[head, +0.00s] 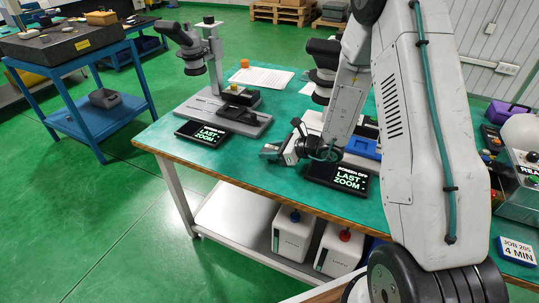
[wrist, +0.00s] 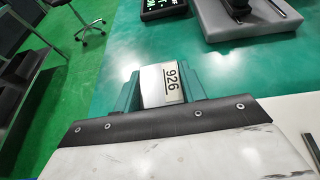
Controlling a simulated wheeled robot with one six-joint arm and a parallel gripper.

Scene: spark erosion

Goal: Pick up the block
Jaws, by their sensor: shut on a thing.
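My gripper (wrist: 163,88) is shut on a pale metallic block (wrist: 152,84) with a label reading 926, seen in the wrist view. The block sits between the two teal jaws, and part of it is hidden by the dark edge of the gripper. In the head view my gripper (head: 271,151) is over the front part of the green bench top (head: 220,160), between two display units. The block is too small there to make out clearly. I cannot tell whether it touches the bench.
Two dark displays reading LAST ZOOM, left (head: 202,134) and right (head: 340,179), flank my gripper. A microscope (head: 196,55) stands on a grey base behind the left one. An orange piece (head: 245,64) lies farther back. Bare bench shows in front of my gripper.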

